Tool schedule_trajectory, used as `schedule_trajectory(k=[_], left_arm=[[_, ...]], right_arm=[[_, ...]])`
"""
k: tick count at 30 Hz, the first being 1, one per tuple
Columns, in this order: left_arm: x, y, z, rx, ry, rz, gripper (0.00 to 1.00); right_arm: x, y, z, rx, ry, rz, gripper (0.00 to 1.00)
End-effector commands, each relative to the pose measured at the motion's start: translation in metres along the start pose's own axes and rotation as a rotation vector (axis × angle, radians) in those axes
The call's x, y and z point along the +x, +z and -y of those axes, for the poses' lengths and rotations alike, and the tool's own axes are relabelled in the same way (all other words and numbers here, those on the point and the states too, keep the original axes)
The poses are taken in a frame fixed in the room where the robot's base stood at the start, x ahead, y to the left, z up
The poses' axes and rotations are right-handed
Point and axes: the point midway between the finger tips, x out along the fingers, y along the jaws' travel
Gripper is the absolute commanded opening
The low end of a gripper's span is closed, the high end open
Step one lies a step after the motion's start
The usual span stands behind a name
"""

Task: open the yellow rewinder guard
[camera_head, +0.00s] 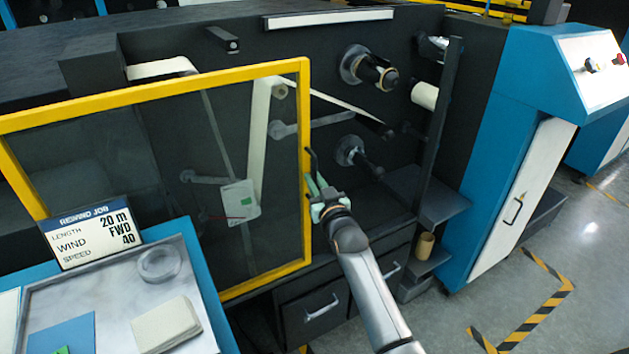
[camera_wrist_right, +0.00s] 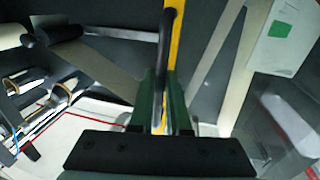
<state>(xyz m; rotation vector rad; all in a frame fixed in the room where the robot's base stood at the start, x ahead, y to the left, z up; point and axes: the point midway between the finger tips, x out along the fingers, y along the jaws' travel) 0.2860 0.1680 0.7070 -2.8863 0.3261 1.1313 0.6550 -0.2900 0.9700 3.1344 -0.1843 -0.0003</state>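The yellow rewinder guard (camera_head: 307,110) is a clear panel in a yellow frame. It stands in front of the left part of the dark machine face, and I cannot tell whether it is ajar. Its black handle (camera_head: 312,162) is on the right edge of the frame. My right gripper (camera_head: 318,188) is at this handle. In the right wrist view the handle (camera_wrist_right: 167,40) runs down between the green fingers of my right gripper (camera_wrist_right: 163,98), which look closed on it. The yellow frame edge shows just behind it. My left gripper is not in view.
A side table (camera_head: 205,310) with a rewind job sign (camera_head: 92,232) stands at the front left. Drawers (camera_head: 318,305) sit below the guard's right edge. A blue cabinet (camera_head: 500,150) and open floor are at the right.

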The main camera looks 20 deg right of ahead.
Motion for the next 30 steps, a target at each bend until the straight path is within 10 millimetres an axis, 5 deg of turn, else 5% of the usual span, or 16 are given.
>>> schedule_trajectory(k=[7, 18, 30], left_arm=[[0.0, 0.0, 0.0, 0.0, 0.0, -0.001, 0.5], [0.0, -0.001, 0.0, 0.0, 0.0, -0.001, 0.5], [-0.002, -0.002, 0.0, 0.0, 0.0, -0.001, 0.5]], right_arm=[[0.0, -0.001, 0.0, 0.0, 0.0, -0.002, 0.43], [-0.005, 0.0, 0.0, 0.0, 0.0, 0.0, 0.44], [-0.069, 0.001, 0.0, 0.0, 0.0, 0.001, 0.44]])
